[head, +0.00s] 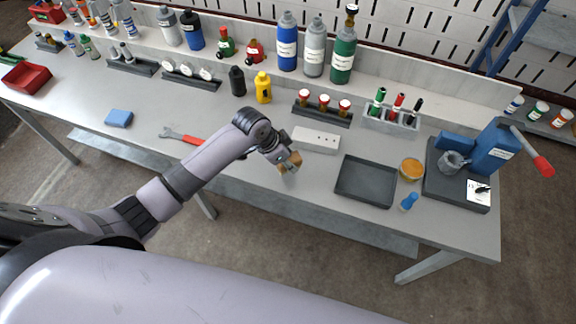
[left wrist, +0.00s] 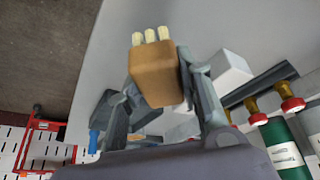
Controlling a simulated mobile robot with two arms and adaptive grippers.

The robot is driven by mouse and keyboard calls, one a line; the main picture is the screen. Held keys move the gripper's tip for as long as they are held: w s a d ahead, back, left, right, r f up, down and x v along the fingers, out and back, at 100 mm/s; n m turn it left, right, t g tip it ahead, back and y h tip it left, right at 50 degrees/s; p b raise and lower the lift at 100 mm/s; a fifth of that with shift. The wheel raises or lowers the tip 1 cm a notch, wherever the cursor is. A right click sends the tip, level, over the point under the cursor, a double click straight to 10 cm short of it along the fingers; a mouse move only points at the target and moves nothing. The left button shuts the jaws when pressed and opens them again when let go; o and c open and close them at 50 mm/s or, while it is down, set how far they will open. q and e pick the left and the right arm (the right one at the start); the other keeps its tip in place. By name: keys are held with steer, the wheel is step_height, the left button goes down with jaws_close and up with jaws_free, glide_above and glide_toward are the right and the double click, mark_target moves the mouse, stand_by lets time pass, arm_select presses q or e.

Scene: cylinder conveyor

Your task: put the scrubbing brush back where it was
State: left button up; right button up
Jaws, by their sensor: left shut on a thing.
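The scrubbing brush is a brown block with pale bristle tufts. In the left wrist view the brush (left wrist: 158,72) sits between the two fingers of my left gripper (left wrist: 165,95), which is shut on it. In the head view the brush (head: 292,160) is at the end of my left arm, above the middle of the workbench near its front edge. My left gripper (head: 285,163) partly hides it there. I cannot tell how high above the bench it is. My right gripper shows in neither view.
A white block (head: 316,139) lies just behind the gripper. A dark empty tray (head: 366,181) is to its right, with an orange-filled dish (head: 411,169) beyond. A red-handled wrench (head: 182,136) and a blue sponge-like block (head: 119,118) lie left. The workbench (head: 260,195) front is bare.

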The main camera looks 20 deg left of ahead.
arm_select(q)
steer(key=shift+f, duration=2.1)
steer(key=o, duration=1.1)
steer(key=shift+r, duration=0.1)
steer(key=v, duration=1.2)
steer(key=shift+r, duration=0.1)
